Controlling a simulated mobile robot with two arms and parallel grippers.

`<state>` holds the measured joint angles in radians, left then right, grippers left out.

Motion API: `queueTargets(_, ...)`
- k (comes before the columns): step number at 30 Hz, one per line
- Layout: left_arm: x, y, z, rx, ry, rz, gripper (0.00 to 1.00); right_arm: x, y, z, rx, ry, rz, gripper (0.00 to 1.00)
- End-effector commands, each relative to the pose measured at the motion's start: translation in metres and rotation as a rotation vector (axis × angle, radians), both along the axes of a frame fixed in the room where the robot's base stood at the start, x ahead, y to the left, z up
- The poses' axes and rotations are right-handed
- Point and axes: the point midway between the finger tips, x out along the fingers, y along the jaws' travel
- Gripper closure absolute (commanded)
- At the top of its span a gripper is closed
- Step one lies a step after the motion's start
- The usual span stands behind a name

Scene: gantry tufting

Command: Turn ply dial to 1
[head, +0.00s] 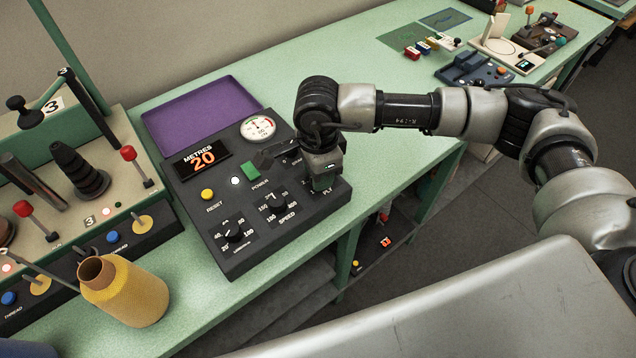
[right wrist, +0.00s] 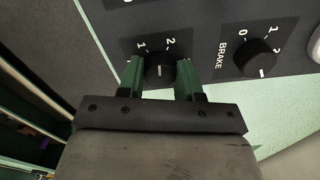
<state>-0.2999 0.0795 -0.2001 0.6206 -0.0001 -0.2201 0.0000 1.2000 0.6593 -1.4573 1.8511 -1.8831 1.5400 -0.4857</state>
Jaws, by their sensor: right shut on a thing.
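The ply dial (right wrist: 160,68) is a round black knob in the right wrist view, with the numbers 1 and 2 printed beyond it. A short pale mark shows on the knob; I cannot tell for certain which number it is set to. My right gripper (right wrist: 160,76) has its two green fingers on either side of the knob, shut on it. In the head view my right gripper (head: 323,181) covers the dial at the right side of the black control panel (head: 240,262), just above the PLY label. My left gripper is not in view.
The brake knob (right wrist: 261,58) sits beside the ply dial. A yellow cone (head: 135,295) stands at the left.

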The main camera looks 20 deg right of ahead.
Motion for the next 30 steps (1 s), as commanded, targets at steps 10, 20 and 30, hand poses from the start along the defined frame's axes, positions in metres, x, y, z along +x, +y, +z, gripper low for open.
queueTargets(10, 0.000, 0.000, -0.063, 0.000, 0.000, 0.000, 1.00, 0.002, 0.000, -0.006, 0.002, -0.008, 0.321, 0.89)
queueTargets(20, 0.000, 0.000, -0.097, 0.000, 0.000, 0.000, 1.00, 0.001, 0.000, -0.002, 0.001, -0.006, 0.549, 0.89)
queueTargets(30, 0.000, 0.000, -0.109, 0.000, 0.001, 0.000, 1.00, 0.001, 0.000, 0.001, 0.001, -0.005, 0.650, 0.89)
